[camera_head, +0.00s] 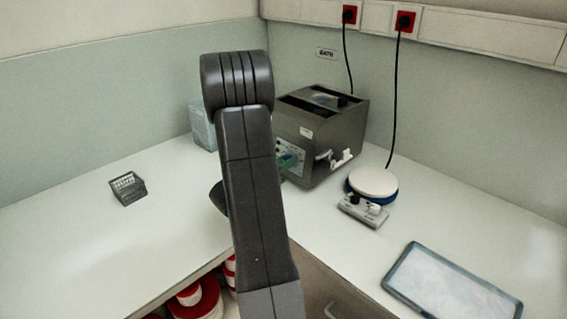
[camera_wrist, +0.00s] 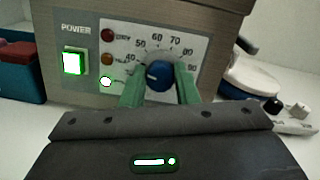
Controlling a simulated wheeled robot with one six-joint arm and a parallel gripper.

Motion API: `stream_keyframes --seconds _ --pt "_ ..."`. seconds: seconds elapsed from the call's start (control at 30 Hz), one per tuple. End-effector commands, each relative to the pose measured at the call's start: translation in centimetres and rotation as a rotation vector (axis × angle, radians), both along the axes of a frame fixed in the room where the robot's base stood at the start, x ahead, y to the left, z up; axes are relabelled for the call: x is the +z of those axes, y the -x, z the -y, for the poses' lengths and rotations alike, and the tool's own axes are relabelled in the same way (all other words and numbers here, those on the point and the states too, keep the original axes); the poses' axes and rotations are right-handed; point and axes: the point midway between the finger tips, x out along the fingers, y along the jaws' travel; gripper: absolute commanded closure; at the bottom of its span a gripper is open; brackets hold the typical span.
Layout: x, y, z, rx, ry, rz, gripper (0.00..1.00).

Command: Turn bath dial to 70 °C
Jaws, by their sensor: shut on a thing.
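The bath (camera_head: 345,140) is a grey metal box on the bench in the corner, under a "BATH" sign. In the wrist view, its front panel (camera_wrist: 120,48) carries a blue round dial (camera_wrist: 160,76) with a printed scale; 60, 70, 80 and 90 are readable. A pale mark shows on the dial's left side, but I cannot read its exact setting. My gripper (camera_wrist: 160,88) is shut on the dial, one green finger on each side. In the head view, my arm hides part of the bath front, and the green fingers (camera_head: 288,161) show beside it.
The power switch (camera_wrist: 73,62) glows, and the lowest panel lamp (camera_wrist: 106,82) is lit. A white-topped stirrer (camera_head: 373,183) with a control box stands right of the bath. A tablet (camera_head: 450,283) lies front right. A small dark basket (camera_head: 128,188) stands left; bench around it is clear.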

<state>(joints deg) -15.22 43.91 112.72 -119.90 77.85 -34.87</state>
Motion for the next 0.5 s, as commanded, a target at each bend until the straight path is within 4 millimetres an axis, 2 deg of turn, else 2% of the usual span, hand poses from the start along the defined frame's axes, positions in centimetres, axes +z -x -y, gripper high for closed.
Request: stream_keyframes --seconds 0.27,0.5 --pt "-0.38 -0.01 -0.05 -0.008 -0.045 0.046 0.96" --pt "-0.73 0.00 -0.05 -0.033 -0.159 0.163 0.96"
